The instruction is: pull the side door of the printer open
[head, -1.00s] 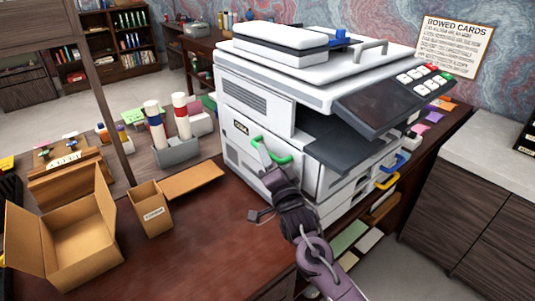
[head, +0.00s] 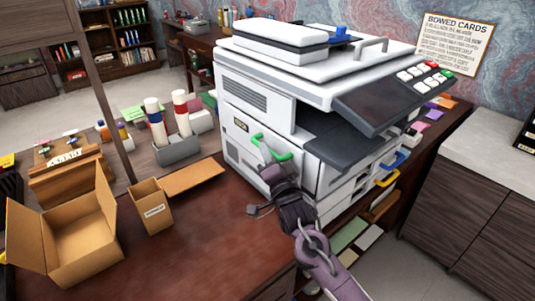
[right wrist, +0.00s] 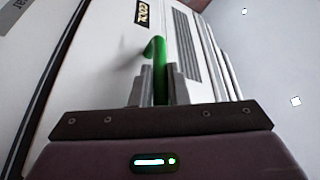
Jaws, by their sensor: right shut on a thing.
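The white printer (head: 270,55) stands on the brown leather desk. Its side door (head: 234,140) is the panel on its left face, with a dark label and a green handle (head: 285,157). The door looks closed or nearly so; I see no clear gap. My right gripper (head: 267,153) reaches up from below and is shut on the green handle. In the right wrist view, the fingers (right wrist: 160,80) sit on both sides of the green bar (right wrist: 160,55), with the white door panel behind. The fingers hide part of the handle. My left gripper is not in view.
An open cardboard box (head: 75,235) and a smaller box (head: 152,208) stand to the left on the desk. A grey holder (head: 178,150) with rolls stands behind them. Bare desk (head: 190,240) lies left of my right arm. Blue and yellow handles are on the printer's front.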

